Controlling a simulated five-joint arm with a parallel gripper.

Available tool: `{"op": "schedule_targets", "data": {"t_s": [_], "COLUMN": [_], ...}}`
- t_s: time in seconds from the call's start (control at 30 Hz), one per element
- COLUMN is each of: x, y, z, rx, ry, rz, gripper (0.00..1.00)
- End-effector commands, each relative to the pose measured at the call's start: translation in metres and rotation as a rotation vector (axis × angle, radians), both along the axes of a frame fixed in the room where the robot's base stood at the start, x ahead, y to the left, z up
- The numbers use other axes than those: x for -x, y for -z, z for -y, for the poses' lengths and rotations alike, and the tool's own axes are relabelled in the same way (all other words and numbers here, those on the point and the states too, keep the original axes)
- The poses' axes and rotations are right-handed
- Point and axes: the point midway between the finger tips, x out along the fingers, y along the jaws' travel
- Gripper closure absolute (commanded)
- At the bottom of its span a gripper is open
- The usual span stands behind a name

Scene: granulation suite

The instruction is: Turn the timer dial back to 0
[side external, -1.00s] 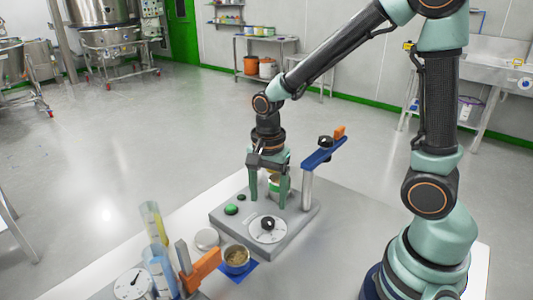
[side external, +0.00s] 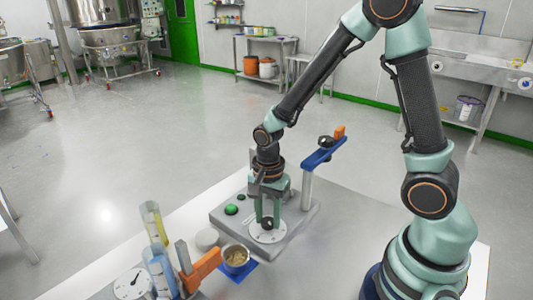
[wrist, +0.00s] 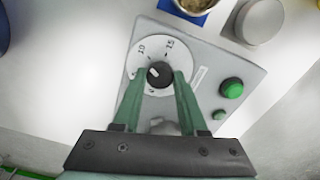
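The timer dial (wrist: 136,68) is a round white scale with a black knob (wrist: 158,74) at its centre. The numbers 10 and 15 show at its upper edge in the wrist view. A light mark on the knob points up and left. In the side external view the dial (side external: 259,237) lies at the front of a grey base. My gripper (wrist: 159,76) is open, with its green fingers on either side of the knob and gaps visible. In the side view my gripper (side external: 267,222) points straight down over the dial and partly hides the knob.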

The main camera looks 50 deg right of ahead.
Motion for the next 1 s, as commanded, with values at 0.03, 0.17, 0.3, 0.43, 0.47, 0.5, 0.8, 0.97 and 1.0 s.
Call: {"op": "schedule_targets", "data": {"t_s": [0.03,0.17,0.3,0.43,0.47,0.5,0.8,0.97,1.0], "x": [0.0002,0.0002,0.0003,0.0002,0.0002,0.0002,0.0001,0.0001,0.0001], "y": [-0.0002,-0.0003,-0.0004,-0.0004,-0.0004,-0.0004,-0.0005,-0.0005,-0.0005], "z": [0.0001,0.0001,0.0001,0.0001,0.0001,0.0001,-0.0001,-0.0001,-0.0001], "rx": [0.0,0.0,0.0,0.001,0.001,0.001,0.0,0.0,0.0], "ry": [0.0,-0.002,-0.023,-0.073,-0.088,-0.112,-0.365,-0.518,-0.556], "rz": [-0.001,-0.001,-0.001,-0.002,-0.002,-0.002,-0.002,-0.002,-0.002], "gripper": [1.0,1.0,1.0,1.0,1.0,1.0,1.0,1.0,1.0]}}
